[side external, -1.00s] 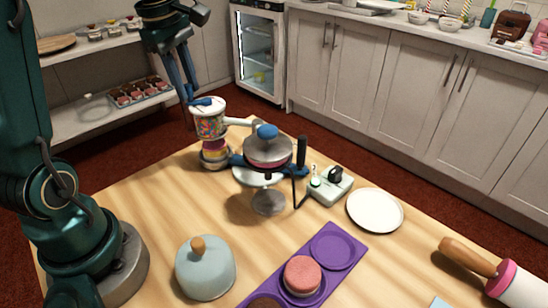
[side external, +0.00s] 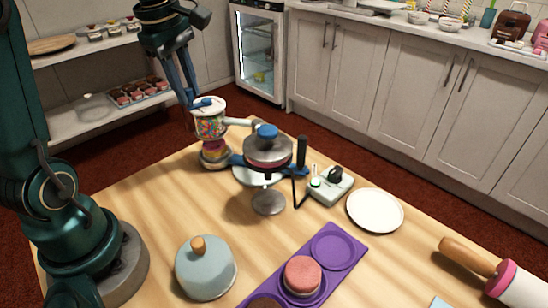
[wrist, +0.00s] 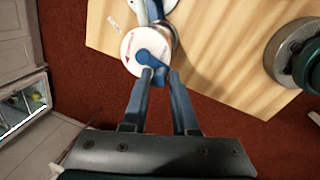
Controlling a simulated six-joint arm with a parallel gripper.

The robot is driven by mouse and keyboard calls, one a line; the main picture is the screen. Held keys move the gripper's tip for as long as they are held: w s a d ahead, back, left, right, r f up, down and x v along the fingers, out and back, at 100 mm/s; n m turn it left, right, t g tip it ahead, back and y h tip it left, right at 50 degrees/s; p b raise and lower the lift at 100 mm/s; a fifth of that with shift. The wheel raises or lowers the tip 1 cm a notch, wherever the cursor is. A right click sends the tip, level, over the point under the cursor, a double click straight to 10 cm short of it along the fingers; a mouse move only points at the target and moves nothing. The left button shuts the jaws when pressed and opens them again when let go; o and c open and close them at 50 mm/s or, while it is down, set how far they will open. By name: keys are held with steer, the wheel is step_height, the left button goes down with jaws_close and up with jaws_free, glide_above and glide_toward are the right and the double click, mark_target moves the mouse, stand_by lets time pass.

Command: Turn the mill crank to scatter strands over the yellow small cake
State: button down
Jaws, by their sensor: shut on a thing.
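The mill (side external: 210,124) is a clear jar of multicoloured strands with a white lid, at the back left of the table. Its blue crank (side external: 203,103) lies across the lid and also shows in the wrist view (wrist: 147,58). My gripper (side external: 192,104) comes down from above and is shut on the crank's knob at the lid's edge; its fingers show in the wrist view (wrist: 162,76). The yellow small cake (side external: 214,153) sits under the jar, with pink and purple bands near it. Its top is mostly hidden by the mill.
A mint scale (side external: 330,188), white plate (side external: 375,211), purple tray (side external: 331,251), blue cloche (side external: 206,269) and rolling pin (side external: 515,287) are further around.

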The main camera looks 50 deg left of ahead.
mark_target(211, 110)
steer(key=shift+w+d, duration=0.1)
steer(key=shift+d, duration=0.6)
steer(key=shift+w+d, duration=0.3)
steer(key=shift+d, duration=0.2)
steer(key=shift+w+d, duration=0.4)
steer(key=shift+w, duration=0.1)
steer(key=shift+r, duration=0.1)
steer(key=shift+w, duration=0.1)
